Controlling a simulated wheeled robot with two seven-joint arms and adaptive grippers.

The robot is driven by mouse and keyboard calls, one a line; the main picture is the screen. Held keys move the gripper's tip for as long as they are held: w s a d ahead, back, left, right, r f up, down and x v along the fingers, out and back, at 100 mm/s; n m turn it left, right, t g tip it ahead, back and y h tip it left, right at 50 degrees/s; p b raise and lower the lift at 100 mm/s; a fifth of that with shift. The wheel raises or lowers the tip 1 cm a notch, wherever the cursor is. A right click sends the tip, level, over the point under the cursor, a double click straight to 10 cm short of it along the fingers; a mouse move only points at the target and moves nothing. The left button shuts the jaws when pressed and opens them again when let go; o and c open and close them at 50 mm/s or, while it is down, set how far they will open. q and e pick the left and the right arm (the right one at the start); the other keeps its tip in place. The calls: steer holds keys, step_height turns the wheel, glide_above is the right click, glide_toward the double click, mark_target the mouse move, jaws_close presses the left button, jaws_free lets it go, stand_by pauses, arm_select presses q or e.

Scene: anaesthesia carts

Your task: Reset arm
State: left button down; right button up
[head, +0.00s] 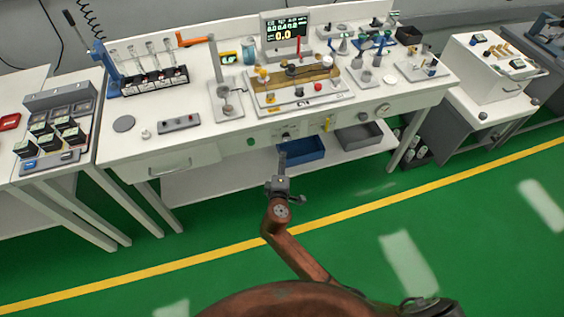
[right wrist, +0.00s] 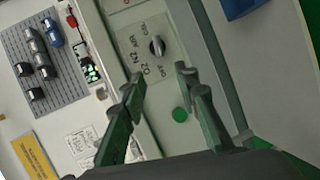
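My right gripper (head: 283,168) is in front of the workbench (head: 215,139), with its arm reaching up from the bottom of the head view. In the right wrist view the two fingers of this gripper (right wrist: 158,84) stand apart with nothing between them. Beyond the fingertips is a dark rotary knob (right wrist: 157,46) on a light panel with printed letters around it. A gap between the fingers and the knob seems to remain, but contact is hard to judge. My left gripper is not in view.
The bench top carries a monitor (head: 287,32), a wooden block fixture (head: 300,74) and several small devices. A blue bin (head: 302,151) and a grey bin (head: 358,136) sit on the lower shelf. Another cart (head: 497,66) stands at right. The green floor is clear.

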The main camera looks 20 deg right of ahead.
stand_by(0.3)
